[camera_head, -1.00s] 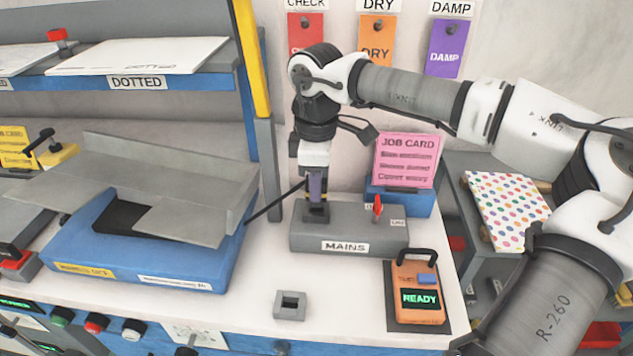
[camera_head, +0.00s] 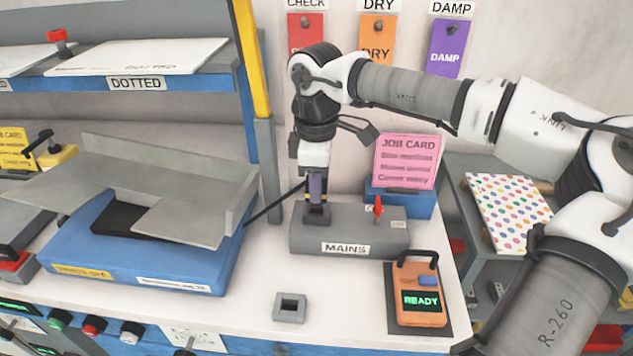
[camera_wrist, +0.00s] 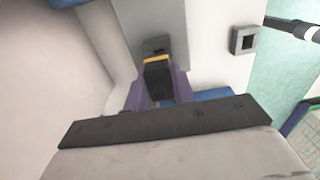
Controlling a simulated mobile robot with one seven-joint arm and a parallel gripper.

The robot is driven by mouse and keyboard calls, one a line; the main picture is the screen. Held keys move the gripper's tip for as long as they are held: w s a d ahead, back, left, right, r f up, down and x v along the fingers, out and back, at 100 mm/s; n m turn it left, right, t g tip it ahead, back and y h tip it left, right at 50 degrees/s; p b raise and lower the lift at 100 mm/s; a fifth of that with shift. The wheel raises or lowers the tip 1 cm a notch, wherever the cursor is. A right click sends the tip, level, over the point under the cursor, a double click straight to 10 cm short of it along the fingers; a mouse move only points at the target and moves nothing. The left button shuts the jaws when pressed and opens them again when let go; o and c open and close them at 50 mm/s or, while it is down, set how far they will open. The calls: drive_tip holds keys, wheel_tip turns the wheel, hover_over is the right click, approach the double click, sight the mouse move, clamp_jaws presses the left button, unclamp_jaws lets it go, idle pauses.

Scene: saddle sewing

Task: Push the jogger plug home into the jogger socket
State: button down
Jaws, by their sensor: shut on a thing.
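My gripper (camera_head: 316,192), with purple fingers, is shut on the jogger plug and points down over the left end of the grey MAINS box. In the wrist view the plug (camera_wrist: 158,82) is a black block with a yellow band at its far end, between the fingers (camera_wrist: 160,92). The jogger socket (camera_head: 317,216) is a dark raised collar on the box top, directly below the plug; it also shows in the wrist view (camera_wrist: 154,44). The plug is in line with the collar, its tip hidden. I cannot tell how deep it sits. A black cord (camera_head: 273,203) runs left from the plug to the blue jogger (camera_head: 140,255).
The MAINS box (camera_head: 375,235) carries a red switch (camera_head: 378,207) to the right. A pink job card (camera_head: 407,162) stands behind. An empty square grey holder (camera_head: 289,307) and an orange READY meter (camera_head: 420,295) are in front. White table around the holder is free.

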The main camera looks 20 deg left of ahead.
drive_tip(key=shift+f+b, duration=1.4)
drive_tip(key=shift+b, duration=0.25)
drive_tip(key=c, duration=1.1)
unclamp_jaws()
wheel_tip(320, 180, up, 14)
drive_tip(key=shift+f+b, duration=0.1)
drive_tip(key=shift+b, duration=0.2)
